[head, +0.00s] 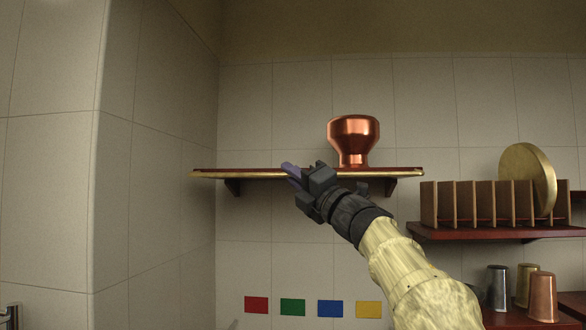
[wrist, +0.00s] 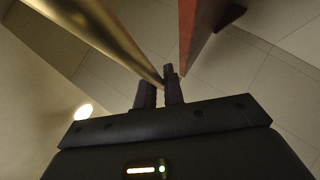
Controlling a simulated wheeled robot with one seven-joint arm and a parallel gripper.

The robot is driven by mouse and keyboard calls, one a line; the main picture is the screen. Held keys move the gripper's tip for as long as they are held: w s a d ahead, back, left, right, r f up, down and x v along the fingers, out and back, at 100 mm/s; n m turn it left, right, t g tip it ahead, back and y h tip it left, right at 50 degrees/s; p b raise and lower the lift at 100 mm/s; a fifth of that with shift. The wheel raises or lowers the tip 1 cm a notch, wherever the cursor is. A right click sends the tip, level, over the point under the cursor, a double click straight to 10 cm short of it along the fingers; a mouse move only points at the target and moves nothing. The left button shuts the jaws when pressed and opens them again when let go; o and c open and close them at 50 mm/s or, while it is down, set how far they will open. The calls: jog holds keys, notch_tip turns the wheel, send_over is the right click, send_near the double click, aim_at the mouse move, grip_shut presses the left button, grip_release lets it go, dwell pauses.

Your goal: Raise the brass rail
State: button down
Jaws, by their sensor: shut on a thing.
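The brass rail (head: 235,175) runs along the front edge of the dark red wall shelf (head: 270,168). My gripper (head: 291,172) reaches up from the lower right to the rail, left of its middle. In the wrist view my gripper's two dark fingers (wrist: 159,88) stand close on either side of the brass rail (wrist: 112,38), shut on it. The shelf's red edge (wrist: 199,30) shows beside the rail there, with a gap between them. My gripper hides a stretch of the rail in the head view.
A copper pot (head: 354,140) stands on the shelf, right of my gripper. To the right, a wooden rack (head: 458,204) holds a round brass disc (head: 530,175). Several metal cups (head: 543,296) stand below. Four-colour wall squares, including a red one (head: 256,304), sit lower. A wall closes the left.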

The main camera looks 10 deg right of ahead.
jog(key=shift+s+r+m+h+p, duration=0.1)
jog(key=shift+r+m+h+p, duration=1.15)
jog(key=shift+p, duration=1.05)
jog(key=m+g+h+p, duration=0.1)
jog(key=p, duration=0.3)
jog(key=r+m+p, duration=0.1)
jog(key=m+p, duration=0.1)
jog(key=p, duration=0.3)
jog(key=shift+w+r+m+g+h, duration=0.2)
jog(key=shift+m+g+h, duration=0.05)
jog(key=shift+g+h, duration=0.15)
jog(key=w+d+r+m+g+h+p, duration=0.1)
jog(key=w+m+g+p, duration=0.4)
jog(key=p, duration=1)
jog(key=shift+w+d+r+m+g+h+p, duration=0.2)
jog(key=shift+d+r+m+g+h+p, duration=0.55)
jog(key=shift+m+g, duration=1.2)
jog(key=shift+a+r+n+g+y+b, duration=0.3)
jog(key=shift+a+g+b, duration=0.1)
jog(key=shift+g, duration=0.15)
jog(key=c, duration=1.5)
grip_release()
jog(key=shift+w+f, duration=0.1)
